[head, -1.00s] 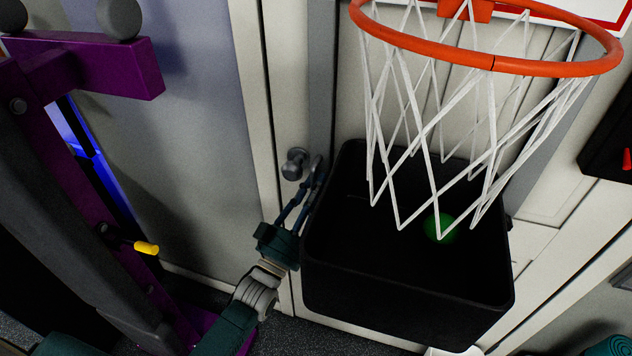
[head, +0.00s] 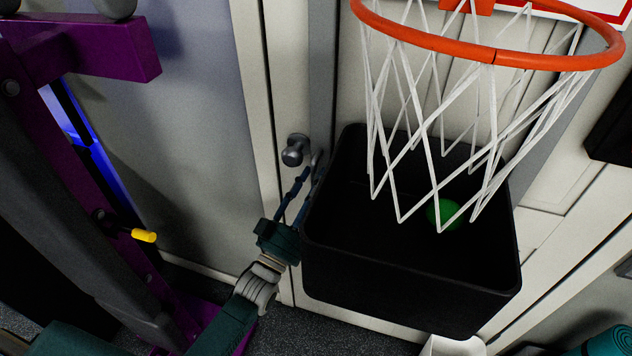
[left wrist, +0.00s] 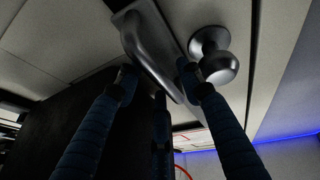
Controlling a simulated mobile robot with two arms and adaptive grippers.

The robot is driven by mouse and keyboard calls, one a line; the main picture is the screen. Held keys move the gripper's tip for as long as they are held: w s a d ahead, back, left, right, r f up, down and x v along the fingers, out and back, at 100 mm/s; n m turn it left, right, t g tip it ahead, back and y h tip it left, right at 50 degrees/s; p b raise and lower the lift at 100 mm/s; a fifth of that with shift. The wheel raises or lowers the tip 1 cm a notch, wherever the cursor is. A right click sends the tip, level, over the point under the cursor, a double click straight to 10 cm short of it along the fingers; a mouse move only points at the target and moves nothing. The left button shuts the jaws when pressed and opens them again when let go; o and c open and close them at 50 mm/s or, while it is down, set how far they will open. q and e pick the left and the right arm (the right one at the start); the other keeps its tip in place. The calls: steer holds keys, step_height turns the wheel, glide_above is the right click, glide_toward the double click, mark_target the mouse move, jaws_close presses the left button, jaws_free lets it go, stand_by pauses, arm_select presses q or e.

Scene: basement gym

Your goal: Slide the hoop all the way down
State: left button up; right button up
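The orange hoop (head: 494,57) with its white net (head: 437,165) hangs at the upper right of the head view, in front of a pale door. It hangs over a black bin (head: 400,295). My left gripper (head: 302,185) is at a metal handle beside the bin, below a door knob. In the left wrist view its blue fingers (left wrist: 158,84) are spread, with the grey handle (left wrist: 155,50) between or just past their tips. Contact cannot be told. My right gripper is not in view.
A round door knob (head: 295,150) sticks out close to my left fingers and also shows in the left wrist view (left wrist: 216,62). A green ball (head: 443,212) is seen through the net, inside the bin. A purple rack (head: 90,50) stands at the left.

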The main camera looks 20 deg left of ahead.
arm_select(q)
steer(key=v, duration=1.2)
steer(key=shift+w+f, duration=0.1)
steer(key=shift+w, duration=0.05)
steer(key=s+a+f+g+y, duration=0.1)
steer(key=s+f+g, duration=0.2)
steer(key=f, duration=0.9)
steer(key=s+f+g+y, duration=0.1)
steer(key=s+f+g, duration=0.25)
steer(key=f, duration=0.85)
steer(key=s+a+f+g+y, duration=0.1)
steer(key=s+f+g, duration=0.25)
steer(key=f, duration=0.85)
steer(key=s+a+f+g, duration=0.1)
steer(key=s+f+g, duration=0.2)
steer(key=s+f, duration=0.3)
steer(key=s+f+g+y, duration=0.1)
steer(key=s+f+g, duration=0.3)
steer(key=s, duration=1)
steer(key=s+a+f+g+y, duration=0.1)
steer(key=s+f+g, duration=0.2)
steer(key=s+f, duration=0.6)
steer(key=shift+s+a+f+g, duration=0.3)
steer(key=shift+s+a+g, duration=0.1)
steer(key=shift+s, duration=0.45)
